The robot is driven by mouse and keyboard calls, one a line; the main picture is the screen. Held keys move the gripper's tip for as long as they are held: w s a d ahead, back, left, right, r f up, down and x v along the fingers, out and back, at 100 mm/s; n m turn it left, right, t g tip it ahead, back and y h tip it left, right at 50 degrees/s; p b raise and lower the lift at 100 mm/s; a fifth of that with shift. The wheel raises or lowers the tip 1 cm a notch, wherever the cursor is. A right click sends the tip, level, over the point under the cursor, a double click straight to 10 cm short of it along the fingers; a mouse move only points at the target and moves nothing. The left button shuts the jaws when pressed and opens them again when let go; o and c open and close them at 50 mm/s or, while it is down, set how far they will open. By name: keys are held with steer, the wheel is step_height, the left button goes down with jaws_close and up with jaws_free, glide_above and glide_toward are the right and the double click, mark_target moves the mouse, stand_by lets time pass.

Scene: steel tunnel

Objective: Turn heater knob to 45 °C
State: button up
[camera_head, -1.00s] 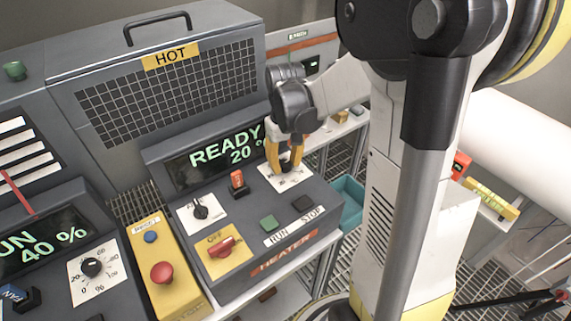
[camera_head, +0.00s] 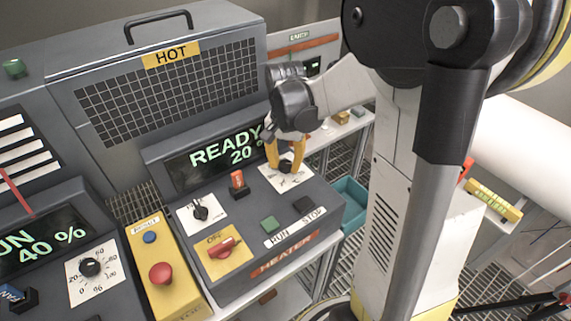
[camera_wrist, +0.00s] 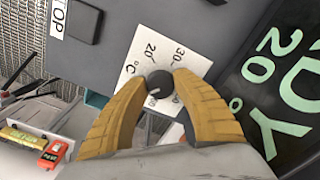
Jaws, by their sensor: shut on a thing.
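The heater panel (camera_head: 250,262) is dark grey with a HEATER label. Its display (camera_head: 215,158) reads READY and 20, with the unit partly hidden. The heater knob (camera_wrist: 159,85) is small, round and dark with a pale pointer line, on a white dial plate (camera_wrist: 138,62) marked 20, 30 and °C. Other dial marks are hidden by the fingers. My gripper (camera_head: 287,166) comes down over this plate at the panel's upper right. In the wrist view its yellow ribbed fingers (camera_wrist: 160,92) are shut on the knob, one on each side.
Close by are a red switch (camera_head: 238,184), a second dial (camera_head: 200,213), a green RUN button (camera_head: 268,223), a dark STOP button (camera_head: 303,204) and a red OFF switch (camera_head: 222,248). A yellow box with a red emergency button (camera_head: 162,274) stands left. A teal bin (camera_head: 350,196) is right.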

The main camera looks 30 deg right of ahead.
mark_target(285, 164)
steer(key=shift+m, duration=0.5)
steer(key=o, duration=1.2)
step_height(285, 164, up, 12)
